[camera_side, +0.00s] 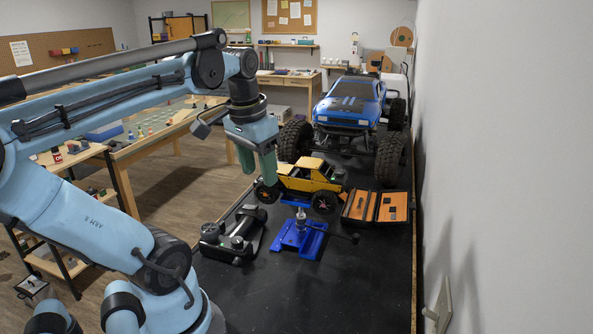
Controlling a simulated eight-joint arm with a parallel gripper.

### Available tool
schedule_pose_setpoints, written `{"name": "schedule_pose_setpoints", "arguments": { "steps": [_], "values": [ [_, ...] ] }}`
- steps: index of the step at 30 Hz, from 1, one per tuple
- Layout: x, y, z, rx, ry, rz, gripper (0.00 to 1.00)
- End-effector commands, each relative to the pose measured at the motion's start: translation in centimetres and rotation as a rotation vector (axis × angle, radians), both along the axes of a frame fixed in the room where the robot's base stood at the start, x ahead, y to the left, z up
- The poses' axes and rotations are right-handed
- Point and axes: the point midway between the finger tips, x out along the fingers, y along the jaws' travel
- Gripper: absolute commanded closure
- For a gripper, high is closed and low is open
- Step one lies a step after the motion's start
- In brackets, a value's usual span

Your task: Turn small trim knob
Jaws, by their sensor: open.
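A black and grey controller (232,238), which looks like an RC transmitter, lies on the black bench top left of a blue stand. Small raised parts show on its upper face, but the trim knob is too small to pick out. My gripper (257,168) points down with its greenish fingers open and appears empty. In the picture it is above and slightly right of the controller, overlapping the left edge of the yellow crawler's area. Its exact height and distance from the controller cannot be told.
An open case with orange lining (392,207) lies to the right. A large blue truck (350,105) is at the back. The front bench top (310,295) is clear; a wall bounds the right.

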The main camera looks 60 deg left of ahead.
Motion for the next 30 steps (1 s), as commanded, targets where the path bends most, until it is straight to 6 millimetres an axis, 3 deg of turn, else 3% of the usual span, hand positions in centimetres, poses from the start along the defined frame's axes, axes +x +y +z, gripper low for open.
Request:
{"name": "schedule_pose_setpoints", "arguments": {
  "steps": [3, 9, 15, 30],
  "values": [
    [-2.3, 1.7, 0.2, -0.043, 0.066, 0.072, 0.45],
    [-5.3, 3.3, 0.5, -0.117, 0.145, 0.156, 0.45],
    [-5.0, 3.1, -3.1, -0.111, 0.141, 0.143, 0.45],
    [-5.0, 3.1, -7.1, -0.109, 0.14, 0.143, 0.45]
  ]
}}
